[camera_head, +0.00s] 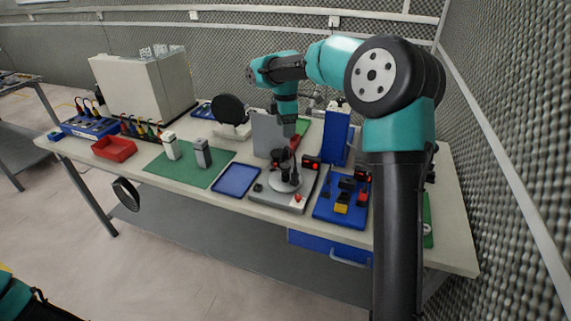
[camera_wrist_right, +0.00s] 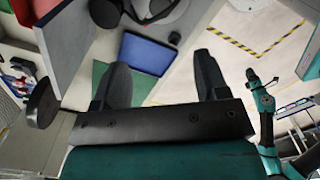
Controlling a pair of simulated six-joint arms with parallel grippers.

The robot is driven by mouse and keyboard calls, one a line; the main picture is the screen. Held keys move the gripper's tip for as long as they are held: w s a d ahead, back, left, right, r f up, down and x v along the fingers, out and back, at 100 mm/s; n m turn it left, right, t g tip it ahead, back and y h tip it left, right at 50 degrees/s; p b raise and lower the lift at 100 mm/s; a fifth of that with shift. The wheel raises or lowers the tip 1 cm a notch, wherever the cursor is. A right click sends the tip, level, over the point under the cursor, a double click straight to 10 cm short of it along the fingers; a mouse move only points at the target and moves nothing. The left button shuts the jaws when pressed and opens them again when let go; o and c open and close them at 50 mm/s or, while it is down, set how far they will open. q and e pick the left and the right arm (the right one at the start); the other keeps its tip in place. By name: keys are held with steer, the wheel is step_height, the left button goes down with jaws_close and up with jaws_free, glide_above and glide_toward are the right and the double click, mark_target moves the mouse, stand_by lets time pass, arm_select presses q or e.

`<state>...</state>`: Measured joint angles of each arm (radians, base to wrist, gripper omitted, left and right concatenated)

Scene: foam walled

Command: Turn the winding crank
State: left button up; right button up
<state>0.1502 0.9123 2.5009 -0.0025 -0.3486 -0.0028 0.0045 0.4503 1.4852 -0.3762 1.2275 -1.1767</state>
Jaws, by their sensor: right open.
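The winding device, a grey base (camera_head: 268,193) with a dark round crank part (camera_head: 284,184) and a small upright post, stands near the table's front edge in the head view. Part of its dark round shape shows at the top of the right wrist view (camera_wrist_right: 158,12). My right gripper (camera_head: 287,133) hangs above and behind it, fingers down, apart from the crank.
A grey upright panel (camera_head: 266,136) and a red part (camera_head: 295,142) stand close to my right gripper. A blue tray (camera_head: 236,180) lies left of the device. A blue board with switches (camera_head: 325,208) lies right. A green mat (camera_head: 170,173) is further left.

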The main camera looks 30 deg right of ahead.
mark_target(285, 165)
step_height(285, 165, up, 2)
steer(key=m, duration=1.4)
steer(key=shift+r+m, duration=0.1)
steer(key=shift+m, duration=0.3)
step_height(285, 165, down, 18)
steer(key=shift+r, duration=0.25)
steer(key=c, duration=0.9)
